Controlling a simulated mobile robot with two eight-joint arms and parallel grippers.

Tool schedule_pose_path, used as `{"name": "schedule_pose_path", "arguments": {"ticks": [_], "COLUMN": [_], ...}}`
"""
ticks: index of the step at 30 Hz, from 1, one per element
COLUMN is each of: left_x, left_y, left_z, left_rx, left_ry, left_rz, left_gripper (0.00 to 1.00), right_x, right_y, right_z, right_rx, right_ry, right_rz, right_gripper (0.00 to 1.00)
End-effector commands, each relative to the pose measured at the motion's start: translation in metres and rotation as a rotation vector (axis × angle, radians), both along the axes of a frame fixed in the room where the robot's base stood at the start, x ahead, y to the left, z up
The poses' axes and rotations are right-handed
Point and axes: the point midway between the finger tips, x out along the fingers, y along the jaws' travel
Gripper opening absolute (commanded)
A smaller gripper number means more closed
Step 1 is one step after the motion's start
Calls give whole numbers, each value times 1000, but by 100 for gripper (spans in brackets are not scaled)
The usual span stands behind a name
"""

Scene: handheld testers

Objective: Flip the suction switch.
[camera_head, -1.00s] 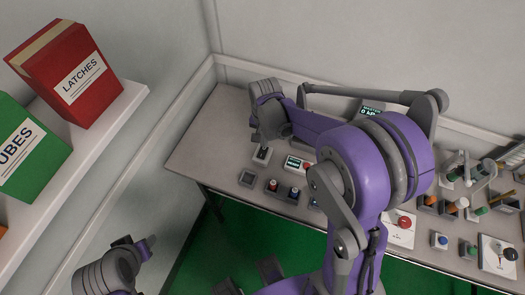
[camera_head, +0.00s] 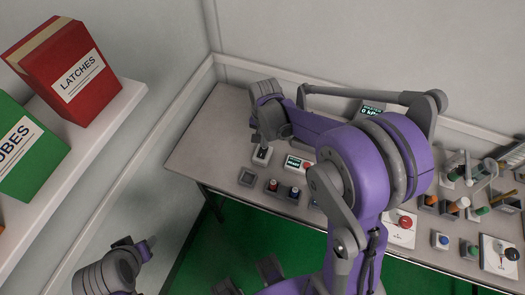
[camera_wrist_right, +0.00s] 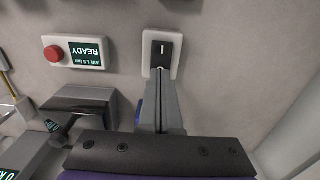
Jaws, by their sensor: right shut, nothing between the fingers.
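A switch with a black rocker on a pale plate (camera_wrist_right: 162,48) sits on the grey bench in the right wrist view. A small white bar marks the rocker's far half. It also shows in the head view (camera_head: 262,155), partly under my right gripper. No label naming it is readable. My right gripper (camera_wrist_right: 160,76) is shut and empty, its fingertips over the rocker's near end. I cannot tell whether they touch it. In the head view the right gripper (camera_head: 266,142) points down at the switch.
A white box with a red button and READY display (camera_wrist_right: 75,53) stands beside the switch. Small button and toggle boxes (camera_head: 272,186) line the bench's front edge. More testers (camera_head: 440,240) stand at the right. The bench's left back area is bare.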

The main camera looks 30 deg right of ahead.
Motion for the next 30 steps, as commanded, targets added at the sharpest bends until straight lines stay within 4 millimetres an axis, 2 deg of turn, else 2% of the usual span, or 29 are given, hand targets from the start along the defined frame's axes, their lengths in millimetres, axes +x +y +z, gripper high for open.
{"name": "schedule_pose_path", "arguments": {"ticks": [23,30], "left_x": [-3,-1], "left_y": [0,0], "left_z": [-11,-6], "left_rx": [0,0], "left_ry": [5,3], "left_rz": [0,0], "left_gripper": [50,50], "right_x": [0,0], "right_y": [0,0], "right_z": [-12,-6], "right_rx": [0,0], "right_ry": [0,0], "right_rz": [0,0], "right_gripper": [0,0]}}
